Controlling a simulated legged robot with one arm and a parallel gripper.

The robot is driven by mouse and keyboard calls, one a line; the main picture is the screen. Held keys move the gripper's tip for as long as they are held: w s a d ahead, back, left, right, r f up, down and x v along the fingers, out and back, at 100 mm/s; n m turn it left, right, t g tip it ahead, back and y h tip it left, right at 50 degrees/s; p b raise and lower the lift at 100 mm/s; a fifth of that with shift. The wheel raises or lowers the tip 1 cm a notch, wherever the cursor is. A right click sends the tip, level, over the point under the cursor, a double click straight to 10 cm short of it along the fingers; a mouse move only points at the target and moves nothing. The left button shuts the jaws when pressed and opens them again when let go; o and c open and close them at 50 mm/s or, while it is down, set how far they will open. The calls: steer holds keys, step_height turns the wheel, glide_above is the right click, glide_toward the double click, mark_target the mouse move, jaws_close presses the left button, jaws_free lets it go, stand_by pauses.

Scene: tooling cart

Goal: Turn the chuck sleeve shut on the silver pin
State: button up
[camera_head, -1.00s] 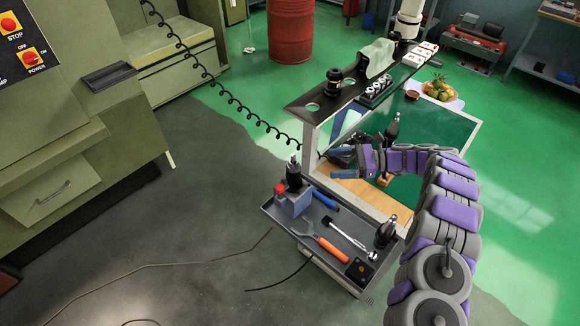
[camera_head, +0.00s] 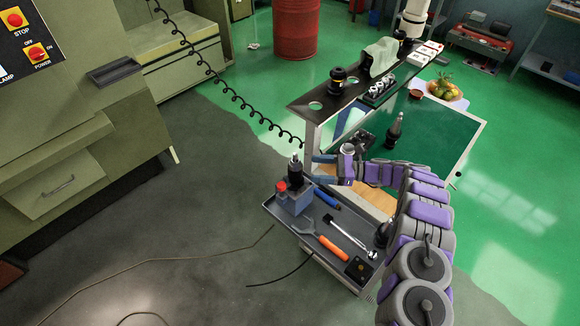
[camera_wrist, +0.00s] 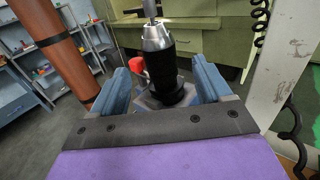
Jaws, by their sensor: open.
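The chuck (camera_head: 295,172) stands upright in a blue-grey block (camera_head: 293,201) with a red knob, at the left end of the grey tray (camera_head: 268,207). In the wrist view the chuck's silver sleeve (camera_wrist: 157,38) tops a black body, and the silver pin (camera_wrist: 150,9) sticks up from it. My gripper (camera_head: 312,170) is just right of the chuck in the head view. In the wrist view my gripper (camera_wrist: 161,85) is open, with one blue finger on each side of the chuck's black body. Whether either finger touches it cannot be told.
The tray also holds a blue-handled tool (camera_head: 327,197), an orange-handled tool (camera_head: 331,247), a wrench (camera_head: 350,234) and a black holder (camera_head: 359,269). A white post (camera_wrist: 288,60) stands close on the right in the wrist view. A dark shelf (camera_head: 316,106) overhangs behind.

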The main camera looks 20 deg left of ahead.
mark_target(290, 167)
steer(key=x, duration=1)
steer(key=shift+c, duration=0.3)
steer(key=c, duration=0.9)
